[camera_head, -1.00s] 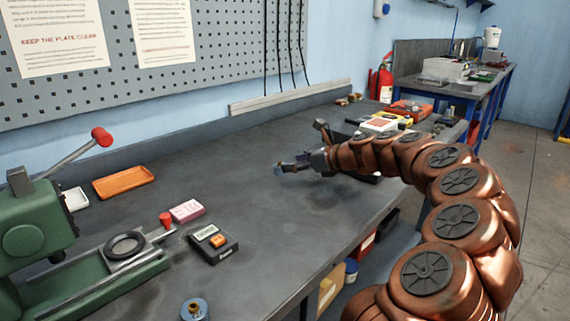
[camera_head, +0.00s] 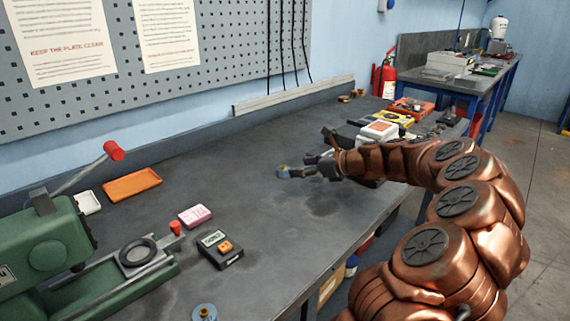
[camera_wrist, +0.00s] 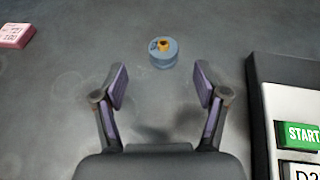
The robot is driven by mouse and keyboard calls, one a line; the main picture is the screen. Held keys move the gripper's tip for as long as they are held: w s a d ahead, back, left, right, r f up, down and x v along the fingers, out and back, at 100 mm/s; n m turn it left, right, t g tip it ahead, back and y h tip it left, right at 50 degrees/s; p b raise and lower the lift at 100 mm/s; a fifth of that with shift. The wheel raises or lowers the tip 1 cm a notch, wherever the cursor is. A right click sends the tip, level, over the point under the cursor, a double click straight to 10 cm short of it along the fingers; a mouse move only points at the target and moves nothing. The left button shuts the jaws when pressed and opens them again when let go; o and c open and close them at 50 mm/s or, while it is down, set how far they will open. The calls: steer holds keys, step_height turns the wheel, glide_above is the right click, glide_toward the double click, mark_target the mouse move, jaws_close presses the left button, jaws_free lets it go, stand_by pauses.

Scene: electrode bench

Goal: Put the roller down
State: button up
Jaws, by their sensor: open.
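A small blue round piece with a brass-coloured knob (camera_wrist: 163,53), which looks like the roller, stands on the dark bench top. In the wrist view it is beyond my fingertips, roughly midway between them and touching neither. My gripper (camera_wrist: 160,88) is open and empty, its two fingers spread apart. In the head view the blue piece (camera_head: 283,171) shows just left of my gripper (camera_head: 312,155), low over the bench. The gripper partly hides what lies behind it there.
A pink block (camera_wrist: 14,35) lies left and a device with a green START button (camera_wrist: 298,134) stands close right. In the head view are a green roller press (camera_head: 45,245), an orange tray (camera_head: 131,184), a black meter (camera_head: 220,249) and another blue round piece (camera_head: 204,313).

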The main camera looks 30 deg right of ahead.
mark_target(285, 167)
steer(key=shift+x, duration=3.95)
steer(key=shift+w+d, duration=0.1)
steer(key=shift+d, duration=0.05)
steer(key=shift+c, duration=0.4)
jaws_close()
steer(key=shift+r, duration=0.15)
